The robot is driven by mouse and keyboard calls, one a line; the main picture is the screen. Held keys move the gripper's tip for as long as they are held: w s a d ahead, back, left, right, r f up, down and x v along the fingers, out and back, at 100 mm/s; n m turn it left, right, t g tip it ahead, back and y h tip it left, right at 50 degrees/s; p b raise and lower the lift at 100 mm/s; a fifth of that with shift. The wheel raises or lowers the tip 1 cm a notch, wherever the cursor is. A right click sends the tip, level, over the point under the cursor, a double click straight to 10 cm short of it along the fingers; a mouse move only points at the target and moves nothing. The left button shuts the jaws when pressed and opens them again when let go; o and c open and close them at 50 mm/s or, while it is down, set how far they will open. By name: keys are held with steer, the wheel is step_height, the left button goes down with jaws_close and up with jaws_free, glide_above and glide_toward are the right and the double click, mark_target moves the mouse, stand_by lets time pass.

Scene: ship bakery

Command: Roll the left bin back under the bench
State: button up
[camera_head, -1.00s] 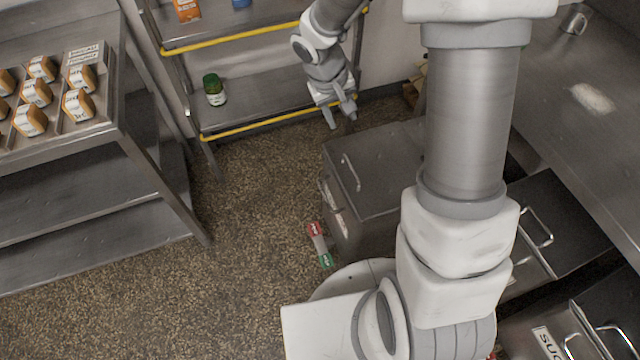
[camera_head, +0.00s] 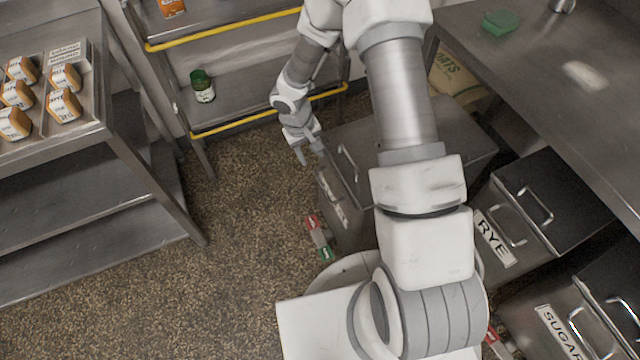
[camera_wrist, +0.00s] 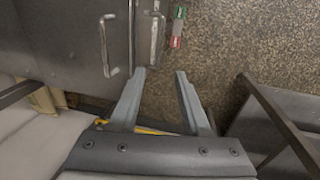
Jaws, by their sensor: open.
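The left bin (camera_head: 365,130) is a dark metal bin with a handle on its lid and a pale label on its front, partly hidden by my arm. It stands out on the floor, clear of the bench (camera_head: 560,70) front in part. My gripper (camera_head: 311,157) is open and empty at the bin's front upper edge. In the wrist view, the bin's lid (camera_wrist: 60,40) and its front handle (camera_wrist: 157,35) lie ahead and left of my gripper (camera_wrist: 160,72). The fingers appear apart from the handle, though touching cannot be ruled out.
The rye bin (camera_head: 500,245) and sugar bin (camera_head: 565,325) sit under the bench at the right. A steel rack (camera_head: 130,150) stands left; open floor lies between.

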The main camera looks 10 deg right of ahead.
mark_target(323, 187)
steer(key=shift+w+d+f+b, duration=0.1)
steer(key=shift+d+f+b, duration=0.4)
steer(key=shift+f, duration=2.4)
steer(key=shift+w+d+f+b, duration=0.15)
steer(key=shift+d+f+b, duration=0.4)
steer(key=shift+f, duration=2.3)
steer(key=shift+w+d+f+b, duration=0.1)
steer(key=shift+d+f+b, duration=0.4)
steer(key=shift+f, duration=2.4)
jaws_close()
